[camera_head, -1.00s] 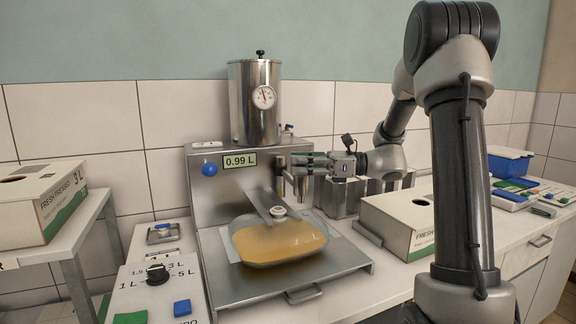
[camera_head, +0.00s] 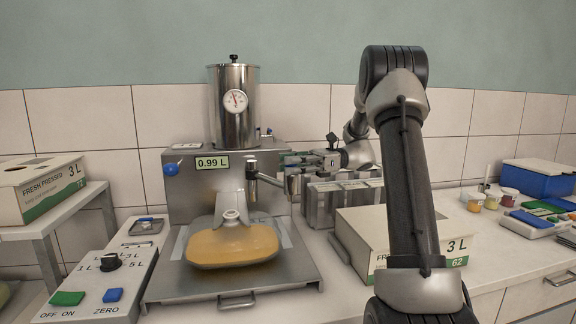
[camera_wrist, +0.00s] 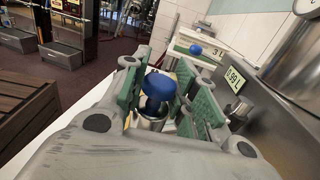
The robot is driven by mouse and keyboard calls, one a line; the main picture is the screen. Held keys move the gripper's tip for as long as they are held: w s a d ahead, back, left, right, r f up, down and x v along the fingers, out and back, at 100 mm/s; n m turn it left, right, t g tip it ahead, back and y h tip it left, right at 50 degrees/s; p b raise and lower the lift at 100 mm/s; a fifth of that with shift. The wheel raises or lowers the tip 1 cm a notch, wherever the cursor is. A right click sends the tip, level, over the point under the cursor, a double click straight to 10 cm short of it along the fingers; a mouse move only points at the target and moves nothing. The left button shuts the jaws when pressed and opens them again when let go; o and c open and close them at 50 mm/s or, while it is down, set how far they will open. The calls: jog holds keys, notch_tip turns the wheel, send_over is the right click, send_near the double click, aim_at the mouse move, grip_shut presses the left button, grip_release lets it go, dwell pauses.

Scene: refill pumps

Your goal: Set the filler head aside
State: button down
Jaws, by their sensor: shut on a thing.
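My gripper (camera_head: 284,160) is at the right side of the filling machine, its green-padded fingers pointing left. In the wrist view the fingers (camera_wrist: 158,90) are closed around a blue knob on a metal collar, which I take to be the filler head (camera_wrist: 157,88). In the head view the fingers largely hide it. A dark-topped metal cylinder (camera_head: 251,168) with a side arm stands just left of the fingertips, above the bag. The filled amber bag (camera_head: 232,246) lies on the machine's tray (camera_head: 165,290), its pale spout cap (camera_head: 231,215) facing up.
A display (camera_head: 212,162) reads 0.99 L below the steel tank (camera_head: 233,110). A metal rack (camera_head: 322,205) stands right of the machine, close below my gripper. An open carton (camera_head: 360,225) is in front of it. A control box (camera_head: 95,285) stands at left.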

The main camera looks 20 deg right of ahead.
dwell(0.4)
jog(key=c, duration=1.1)
grip_release()
notch_tip(320, 180, up, 10)
